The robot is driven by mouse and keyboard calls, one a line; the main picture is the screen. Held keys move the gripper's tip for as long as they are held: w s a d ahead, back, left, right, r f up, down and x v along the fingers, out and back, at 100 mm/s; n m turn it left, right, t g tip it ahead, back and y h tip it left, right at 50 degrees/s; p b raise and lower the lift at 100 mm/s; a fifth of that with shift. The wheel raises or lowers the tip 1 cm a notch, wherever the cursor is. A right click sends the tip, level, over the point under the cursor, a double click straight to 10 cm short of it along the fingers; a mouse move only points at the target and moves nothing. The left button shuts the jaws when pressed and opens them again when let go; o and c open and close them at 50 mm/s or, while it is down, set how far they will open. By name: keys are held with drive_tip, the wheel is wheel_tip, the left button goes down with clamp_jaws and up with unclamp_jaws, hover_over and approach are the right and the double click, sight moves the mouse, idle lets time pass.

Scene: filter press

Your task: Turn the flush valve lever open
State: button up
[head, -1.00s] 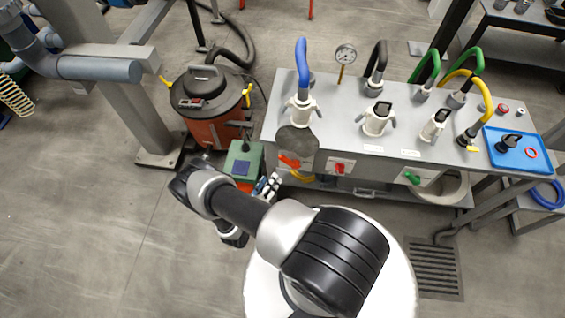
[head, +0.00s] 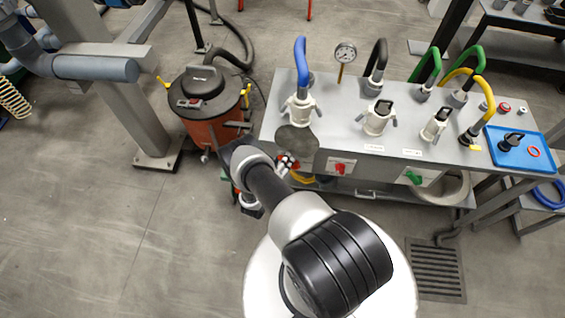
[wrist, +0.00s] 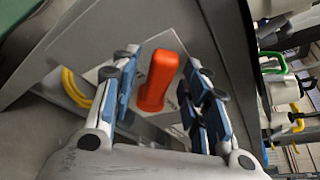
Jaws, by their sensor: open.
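My gripper (wrist: 161,68) is open in the wrist view, one blue-padded finger on each side of an orange lever (wrist: 159,80). The lever stands between the fingers with a visible gap to each; I see no contact. It is mounted on a grey panel with a pale label plate behind it. In the head view my gripper (head: 286,165) is at the left end of the bench's front, where it and my arm mostly hide this lever. A red lever (head: 340,169) and a green lever (head: 413,177) sit farther right on the same front. Label text is unreadable.
The grey bench top (head: 345,135) carries hose fittings, a pressure gauge (head: 345,53) and a blue tray (head: 513,149). A grey round plate (head: 297,143) juts out just above my gripper. An orange vacuum (head: 206,105) stands to the left. Open floor (head: 90,230) lies at lower left.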

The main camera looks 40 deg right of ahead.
drive_tip(key=shift+c, duration=0.2)
clamp_jaws()
idle(0.5)
